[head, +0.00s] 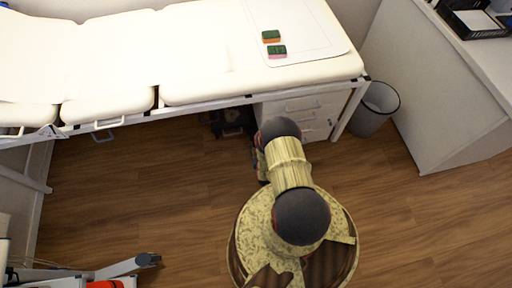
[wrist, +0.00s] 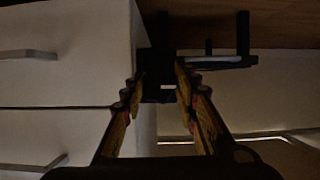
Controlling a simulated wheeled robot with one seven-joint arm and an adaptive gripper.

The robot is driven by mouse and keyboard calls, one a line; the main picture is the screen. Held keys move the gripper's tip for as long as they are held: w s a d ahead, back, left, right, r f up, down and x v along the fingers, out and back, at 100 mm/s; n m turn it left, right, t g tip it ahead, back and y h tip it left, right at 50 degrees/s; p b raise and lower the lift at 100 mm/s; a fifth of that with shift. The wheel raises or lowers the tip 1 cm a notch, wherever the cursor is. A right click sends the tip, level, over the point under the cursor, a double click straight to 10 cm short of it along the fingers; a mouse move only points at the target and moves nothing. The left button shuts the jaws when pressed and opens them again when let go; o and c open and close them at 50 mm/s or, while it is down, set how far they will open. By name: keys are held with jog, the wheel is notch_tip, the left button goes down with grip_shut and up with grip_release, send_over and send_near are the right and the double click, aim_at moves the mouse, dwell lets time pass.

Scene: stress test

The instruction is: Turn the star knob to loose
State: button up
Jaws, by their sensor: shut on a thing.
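In the wrist view, my gripper (wrist: 160,84) has its two fingers on either side of a small dark part, taken as the star knob (wrist: 160,95). The knob is too dark for its star shape or turn to be made out. It sits at a black fixture (wrist: 228,63) with upright posts, beside the white drawer cabinet (wrist: 62,75). In the head view, the black fixture (head: 231,122) stands on the floor under the couch. My arm hides the gripper and the knob there.
The white padded couch (head: 190,55) overhangs the fixture, and the drawer cabinet (head: 308,112) stands close beside it. Two sponges (head: 274,44) lie on the couch. A grey bin (head: 375,108) and a white counter (head: 440,90) are at the right. Wooden floor in front is mostly free.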

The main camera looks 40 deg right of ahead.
dwell(0.4)
jog(key=o, duration=1.2)
jog(key=shift+c, duration=0.2)
jog(key=v, duration=0.8)
